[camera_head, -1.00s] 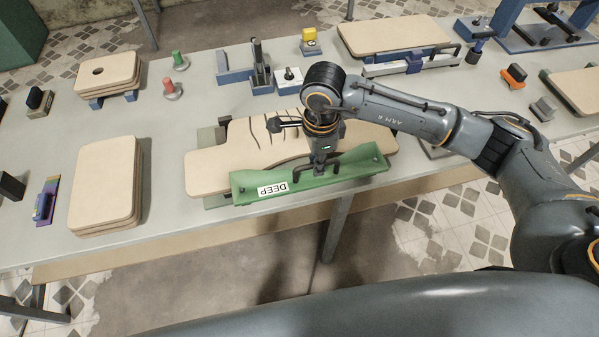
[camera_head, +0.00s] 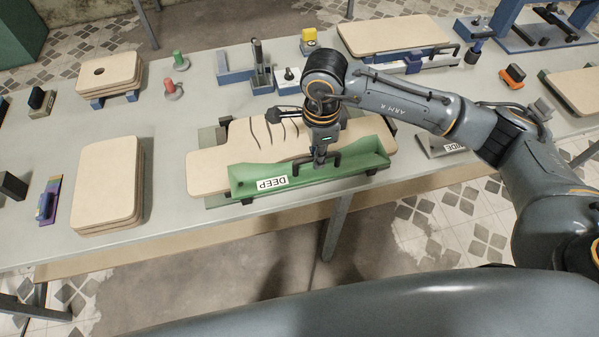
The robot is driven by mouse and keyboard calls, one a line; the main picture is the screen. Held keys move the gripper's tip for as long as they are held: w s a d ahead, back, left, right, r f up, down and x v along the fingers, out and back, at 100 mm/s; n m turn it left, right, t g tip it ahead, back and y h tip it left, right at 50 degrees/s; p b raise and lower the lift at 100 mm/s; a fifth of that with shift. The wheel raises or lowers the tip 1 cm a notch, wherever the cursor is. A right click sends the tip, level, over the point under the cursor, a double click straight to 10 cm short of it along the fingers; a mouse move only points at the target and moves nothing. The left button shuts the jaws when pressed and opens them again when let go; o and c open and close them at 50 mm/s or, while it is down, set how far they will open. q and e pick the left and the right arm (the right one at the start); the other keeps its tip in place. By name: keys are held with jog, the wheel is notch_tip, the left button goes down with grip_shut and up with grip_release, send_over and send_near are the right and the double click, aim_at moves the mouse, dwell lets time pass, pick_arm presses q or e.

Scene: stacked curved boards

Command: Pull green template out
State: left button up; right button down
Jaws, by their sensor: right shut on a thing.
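The green template (camera_head: 348,168), with a white label reading DEEP, lies along the front part of the curved board stack (camera_head: 208,170) near the table's front edge. It looks tilted, and I cannot tell whether it touches the boards. My right gripper (camera_head: 320,160) points down at the template's middle and is shut on its dark handle. The fingertips are partly hidden by the wrist. The boards have several dark curved slits behind the gripper. My left gripper is not in view.
A stack of tan boards (camera_head: 107,185) stands at the left, with a purple tool (camera_head: 48,202) beside it. Blue fixtures (camera_head: 235,70) and a yellow-topped block (camera_head: 310,42) stand behind. A grey labelled template (camera_head: 440,144) lies right of the boards, under my arm.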

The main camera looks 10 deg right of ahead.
jog(key=shift+r, duration=0.15)
jog(key=shift+r+p, duration=0.7)
jog(key=shift+r, duration=1.2)
